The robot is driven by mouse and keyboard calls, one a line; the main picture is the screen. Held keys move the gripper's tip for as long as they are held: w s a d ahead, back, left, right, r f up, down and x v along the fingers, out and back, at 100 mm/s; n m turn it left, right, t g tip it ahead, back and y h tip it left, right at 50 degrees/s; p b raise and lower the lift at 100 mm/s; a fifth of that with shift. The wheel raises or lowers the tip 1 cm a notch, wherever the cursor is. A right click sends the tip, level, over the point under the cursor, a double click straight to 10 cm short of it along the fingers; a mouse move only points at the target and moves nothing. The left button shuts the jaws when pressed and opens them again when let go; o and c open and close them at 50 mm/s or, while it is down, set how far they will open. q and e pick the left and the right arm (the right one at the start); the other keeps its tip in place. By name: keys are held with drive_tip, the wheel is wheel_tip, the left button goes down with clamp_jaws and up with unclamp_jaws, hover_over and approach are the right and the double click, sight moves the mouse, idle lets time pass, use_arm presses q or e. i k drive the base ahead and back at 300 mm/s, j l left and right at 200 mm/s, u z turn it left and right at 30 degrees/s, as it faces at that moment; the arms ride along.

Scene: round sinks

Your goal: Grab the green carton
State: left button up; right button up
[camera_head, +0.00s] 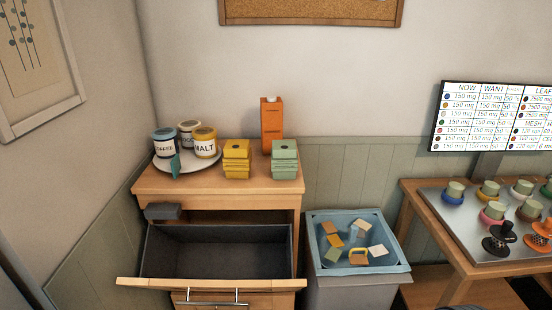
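A pale green carton (284,160) stands upright on the right end of the wooden cabinet top. It looks like a short block with stacked ridges on its sides and a dark spot on top. A similar yellow carton (236,159) stands just left of it, with a narrow gap between. A taller orange carton (271,125) stands behind, between the two. Neither of my grippers can be made out in the head view, and nothing touches the green carton.
A plate (213,163) with several cans stands left on the cabinet top (212,186). Below, a drawer (215,252) hangs open and empty. A blue-lined bin (322,265) with loose pieces stands right. A table (411,192) holds a metal tray of coloured items.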

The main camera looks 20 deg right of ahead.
sight(285, 169)
drive_tip(key=i+l, duration=0.15)
drive_tip(key=l, duration=0.2)
drive_tip(key=i+l+u, duration=0.1)
drive_tip(key=l, duration=0.25)
drive_tip(key=i+l, duration=0.35)
drive_tip(key=l, duration=0.3)
drive_tip(key=i+l+u, duration=0.1)
drive_tip(key=l, duration=0.25)
drive_tip(key=i+l, duration=0.15)
drive_tip(key=l, duration=0.25)
